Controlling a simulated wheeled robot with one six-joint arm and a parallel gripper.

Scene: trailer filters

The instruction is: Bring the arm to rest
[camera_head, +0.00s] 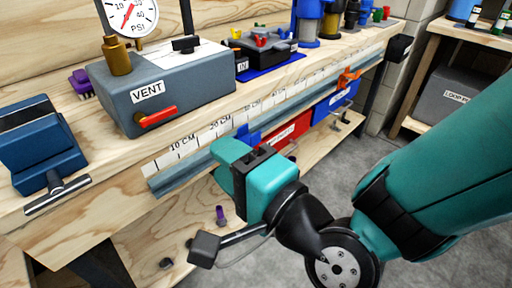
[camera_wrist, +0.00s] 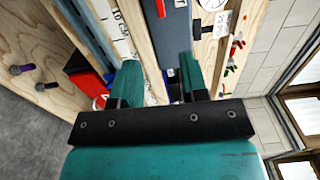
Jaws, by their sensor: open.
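My gripper (camera_head: 234,160) is teal and shows in the head view in front of the workbench's front edge, near the ruler strip. In the wrist view my gripper (camera_wrist: 160,78) has its two teal fingers spread apart, with nothing between their tips. It is open and empty. My teal arm comes in from the right in the head view and bends at a black wrist joint. Whether the fingers touch the bench edge cannot be told.
The workbench holds a grey VENT box (camera_head: 176,88) with a red lever, a gauge (camera_head: 128,16) and a blue vise (camera_head: 40,146). A ruler rail (camera_head: 216,125) runs along its front. A red bin (camera_head: 285,137) and blue bin (camera_head: 336,102) sit below.

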